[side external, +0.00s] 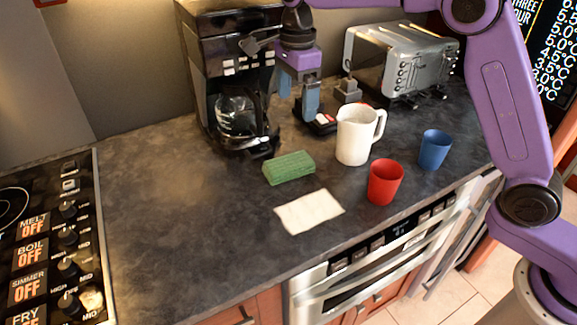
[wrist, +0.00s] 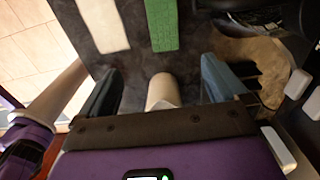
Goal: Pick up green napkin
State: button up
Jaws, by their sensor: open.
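The green napkin (side external: 289,168) looks like a thick, textured green block. It lies flat on the dark counter in front of the coffee maker, and it shows at the top of the wrist view (wrist: 162,25). My gripper (side external: 300,105) is raised between the coffee maker and toaster, fingers pointing down. In the side view it appears up and slightly right of the green napkin, apart from it. In the wrist view my gripper (wrist: 160,80) has its fingers wide apart. A pale rounded object (wrist: 163,92) shows between them; I cannot tell whether they touch it.
A white cloth (side external: 309,211) lies near the green napkin. A white pitcher (side external: 354,139), red cup (side external: 385,184) and blue cup (side external: 434,151) stand right. The coffee maker (side external: 231,85) and toaster (side external: 402,62) stand behind. The counter (side external: 180,220) is clear left of the napkin.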

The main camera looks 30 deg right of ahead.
send_over(292, 160)
jog(key=shift+m, duration=0.4)
jog(key=f, duration=1.2)
jog(key=shift+s+d, duration=0.15)
jog(key=shift+s, duration=0.15)
jog(key=shift+w+f, duration=0.2)
jog(key=shift+f, duration=2.55)
jog(key=c, duration=1.1)
